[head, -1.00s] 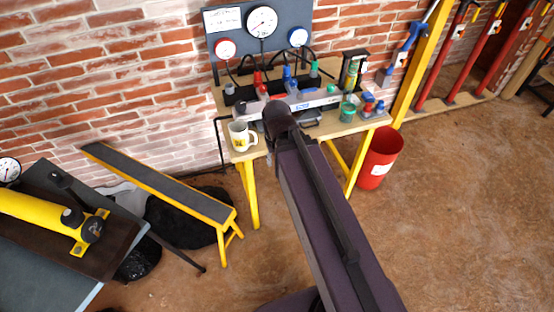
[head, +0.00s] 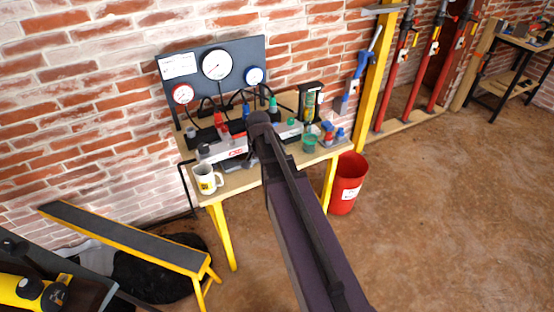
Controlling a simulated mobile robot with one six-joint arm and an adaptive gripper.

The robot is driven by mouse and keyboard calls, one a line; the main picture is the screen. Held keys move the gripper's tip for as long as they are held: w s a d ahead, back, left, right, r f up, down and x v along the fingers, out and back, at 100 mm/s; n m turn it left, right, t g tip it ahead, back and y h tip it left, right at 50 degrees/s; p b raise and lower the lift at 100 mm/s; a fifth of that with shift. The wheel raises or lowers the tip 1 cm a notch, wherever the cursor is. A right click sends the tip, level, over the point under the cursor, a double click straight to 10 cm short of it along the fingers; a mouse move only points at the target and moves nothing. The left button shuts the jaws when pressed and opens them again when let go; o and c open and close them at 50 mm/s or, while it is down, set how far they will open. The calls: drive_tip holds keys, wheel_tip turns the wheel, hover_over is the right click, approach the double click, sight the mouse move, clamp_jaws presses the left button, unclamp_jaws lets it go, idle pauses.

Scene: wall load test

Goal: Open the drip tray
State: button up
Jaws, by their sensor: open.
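The wooden workbench (head: 240,184) with yellow legs stands against the brick wall. A long light-grey unit with a red label (head: 236,152) lies along its top, partly behind my arm. A low grey part (head: 238,164) shows under this unit; I cannot tell whether it is the drip tray. No other drip tray can be clearly made out. My dark arm reaches up the middle of the head view and covers part of the bench. My gripper does not show.
A mug (head: 206,179) stands at the bench's front left corner. A gauge panel (head: 190,90) rises behind. A red bucket (head: 347,184) stands right of the bench, a low yellow-legged bench (head: 125,238) at left. Floor (head: 440,220) at right is clear.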

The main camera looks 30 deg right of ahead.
drive_tip(key=w+d+m+t, duration=0.1)
drive_tip(key=w+d+m, duration=0.7)
drive_tip(key=d, duration=0.6)
drive_tip(key=shift+w+m, duration=0.4)
drive_tip(key=shift+w, duration=0.8)
drive_tip(key=shift+f+b, duration=0.3)
drive_tip(key=shift+b, duration=0.1)
drive_tip(key=f+b, duration=0.4)
drive_tip(key=w+f+b, duration=0.1)
drive_tip(key=f+b, duration=0.3)
drive_tip(key=w+f+b, duration=0.1)
drive_tip(key=f+b, duration=0.4)
drive_tip(key=shift+w, duration=0.2)
drive_tip(key=shift+f, duration=0.1)
clamp_jaws()
